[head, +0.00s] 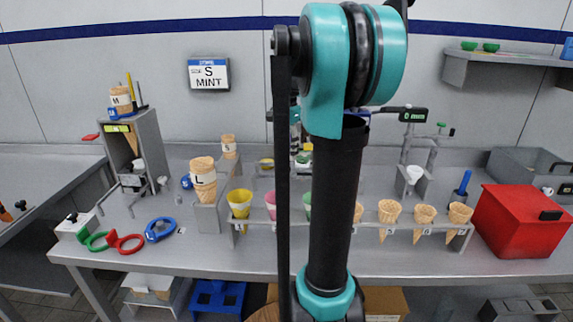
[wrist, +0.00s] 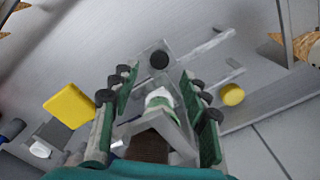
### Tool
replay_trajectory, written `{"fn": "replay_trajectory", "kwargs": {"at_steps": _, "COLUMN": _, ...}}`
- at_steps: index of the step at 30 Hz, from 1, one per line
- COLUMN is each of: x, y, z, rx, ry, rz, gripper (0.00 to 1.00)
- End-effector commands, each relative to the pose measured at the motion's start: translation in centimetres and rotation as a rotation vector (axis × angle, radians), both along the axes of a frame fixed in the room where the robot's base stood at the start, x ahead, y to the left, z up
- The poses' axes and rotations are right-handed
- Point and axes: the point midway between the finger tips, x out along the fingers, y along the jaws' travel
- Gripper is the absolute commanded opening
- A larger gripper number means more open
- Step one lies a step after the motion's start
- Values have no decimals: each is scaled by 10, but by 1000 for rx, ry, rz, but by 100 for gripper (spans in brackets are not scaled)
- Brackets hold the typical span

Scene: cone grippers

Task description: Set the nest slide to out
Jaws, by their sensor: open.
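In the wrist view my gripper (wrist: 156,80) is open, its green-padded fingers spread wide with nothing clamped between them. Between and beyond the fingertips lies a grey plate or bracket with a round black knob (wrist: 159,60); it may be the nest slide, but I cannot tell its setting. A white and green piece (wrist: 158,98) shows lower between the fingers. I cannot tell whether the fingers touch any of these. In the head view my arm covers the middle of the bench, and my gripper is mostly hidden behind it.
The wrist view shows a yellow block (wrist: 70,106) at left and a yellow round knob (wrist: 232,94) at right. In the head view, cones stand in a front rack (head: 400,228), with a red box (head: 518,222) at right. A sign (head: 209,74) reads S MINT.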

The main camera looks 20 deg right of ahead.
Motion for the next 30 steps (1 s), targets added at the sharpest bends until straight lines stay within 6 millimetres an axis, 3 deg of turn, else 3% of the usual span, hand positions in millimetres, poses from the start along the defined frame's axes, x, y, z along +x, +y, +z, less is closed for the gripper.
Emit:
{"fn": "replay_trajectory", "kwargs": {"at_steps": 3, "x": 1, "y": 0, "z": -22, "rx": 0, "ry": 0, "rz": 0, "gripper": 46}}
{"fn": "replay_trajectory", "kwargs": {"at_steps": 9, "x": 1, "y": 0, "z": -47, "rx": 0, "ry": 0, "rz": 0, "gripper": 46}}
{"fn": "replay_trajectory", "kwargs": {"at_steps": 22, "x": 0, "y": 0, "z": -55, "rx": 0, "ry": 0, "rz": 0, "gripper": 46}}
{"fn": "replay_trajectory", "kwargs": {"at_steps": 30, "x": 0, "y": 0, "z": -55, "rx": 0, "ry": 0, "rz": 0, "gripper": 12}}
